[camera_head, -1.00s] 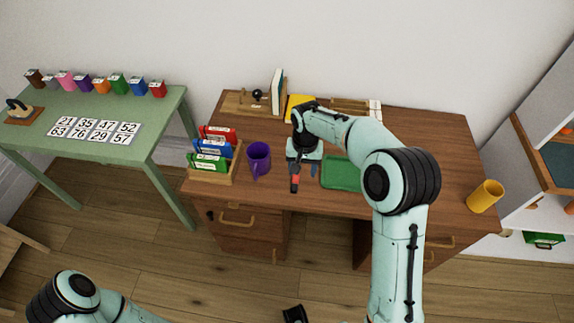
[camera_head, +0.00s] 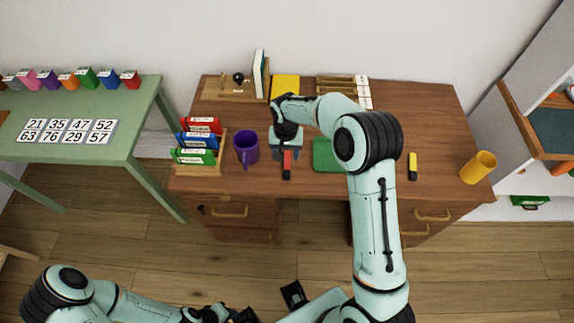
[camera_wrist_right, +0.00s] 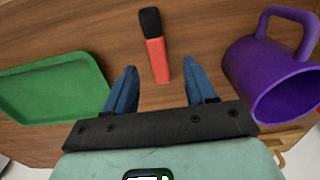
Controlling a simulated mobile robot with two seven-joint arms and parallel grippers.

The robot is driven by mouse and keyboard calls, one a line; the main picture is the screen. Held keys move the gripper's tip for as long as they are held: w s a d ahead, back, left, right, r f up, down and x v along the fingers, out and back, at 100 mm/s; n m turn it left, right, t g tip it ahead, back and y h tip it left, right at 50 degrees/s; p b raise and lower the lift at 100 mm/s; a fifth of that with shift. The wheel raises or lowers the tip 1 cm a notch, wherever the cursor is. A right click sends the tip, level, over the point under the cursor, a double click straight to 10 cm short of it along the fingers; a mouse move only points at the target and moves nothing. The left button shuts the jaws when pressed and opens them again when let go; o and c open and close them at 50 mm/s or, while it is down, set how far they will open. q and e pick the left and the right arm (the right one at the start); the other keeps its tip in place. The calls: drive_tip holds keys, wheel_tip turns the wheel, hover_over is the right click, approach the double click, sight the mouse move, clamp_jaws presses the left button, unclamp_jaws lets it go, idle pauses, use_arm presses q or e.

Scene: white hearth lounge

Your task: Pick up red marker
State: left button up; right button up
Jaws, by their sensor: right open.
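The red marker (camera_head: 287,166) with a black cap lies on the brown desk (camera_head: 440,125), near its front edge. My right gripper (camera_head: 284,154) is over the desk at the marker. In the right wrist view the red marker (camera_wrist_right: 157,62) points away, black cap farthest. The open fingers of the right gripper (camera_wrist_right: 160,72) appear on either side of its red end; nothing is gripped. The height above the desk is unclear. My left gripper (camera_head: 222,314) is at the bottom edge, partly cut off, its jaws unclear.
A purple mug (camera_head: 246,147) stands left of the marker, a green tray (camera_head: 324,154) right of it. Farther right are a yellow marker (camera_head: 412,166) and a yellow cup (camera_head: 478,168). A wooden holder (camera_head: 221,158) with coloured boxes stands left. The desk's right part is mostly clear.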

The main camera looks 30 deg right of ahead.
sight(287, 162)
wheel_tip(287, 162, down, 4)
drive_tip(key=shift+s+d+f, duration=0.1)
drive_tip(key=shift+f, duration=0.15)
clamp_jaws()
